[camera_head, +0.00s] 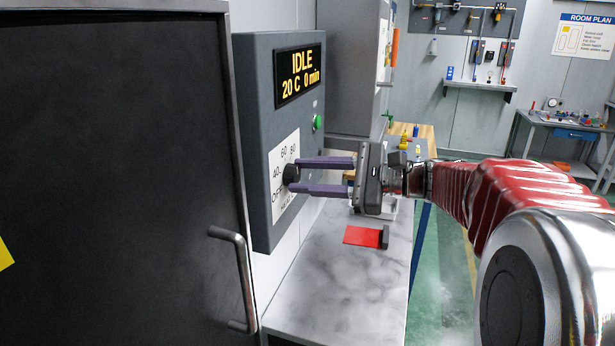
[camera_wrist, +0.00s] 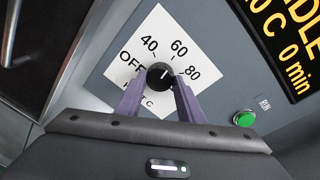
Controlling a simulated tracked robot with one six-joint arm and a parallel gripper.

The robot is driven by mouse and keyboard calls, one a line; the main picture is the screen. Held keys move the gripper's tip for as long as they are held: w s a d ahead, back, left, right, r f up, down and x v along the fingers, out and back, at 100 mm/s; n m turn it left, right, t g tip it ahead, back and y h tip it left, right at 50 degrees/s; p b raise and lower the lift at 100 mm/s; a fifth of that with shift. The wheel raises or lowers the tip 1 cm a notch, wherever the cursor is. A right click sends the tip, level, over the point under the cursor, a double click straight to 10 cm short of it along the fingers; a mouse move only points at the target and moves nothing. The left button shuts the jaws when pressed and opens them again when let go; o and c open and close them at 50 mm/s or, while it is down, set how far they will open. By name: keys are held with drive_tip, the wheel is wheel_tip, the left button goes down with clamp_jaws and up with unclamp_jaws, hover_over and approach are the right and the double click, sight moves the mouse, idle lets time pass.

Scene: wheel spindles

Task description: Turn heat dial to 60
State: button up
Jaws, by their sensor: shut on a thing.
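The heat dial is a round black knob (camera_head: 291,173) on a white scale plate (camera_head: 279,205) on the grey control panel (camera_head: 258,130). In the wrist view the knob (camera_wrist: 160,75) sits among the marks OFF, 40, 60 and 80. A small light mark on the knob seems to point up and right, roughly toward 60; its exact reading is too small to tell. My gripper (camera_head: 294,175) has its two purple fingers shut on the knob from either side. The fingers hide part of the plate's lower area.
The panel display (camera_head: 299,76) reads IDLE, 20 C, 0 min. A green RUN button (camera_wrist: 244,118) is right of the dial. A dark door with a metal handle (camera_head: 236,275) stands at left. A red object (camera_head: 362,236) lies on the marble counter (camera_head: 335,285) below.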

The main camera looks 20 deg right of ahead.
drive_tip(key=shift+f, duration=0.25)
drive_tip(key=o, duration=1.1)
drive_tip(key=shift+r, duration=0.15)
drive_tip(key=shift+c, duration=0.2)
drive_tip(key=v, duration=1.3)
drive_tip(key=shift+s+d, duration=0.2)
drive_tip(key=shift+d, duration=0.15)
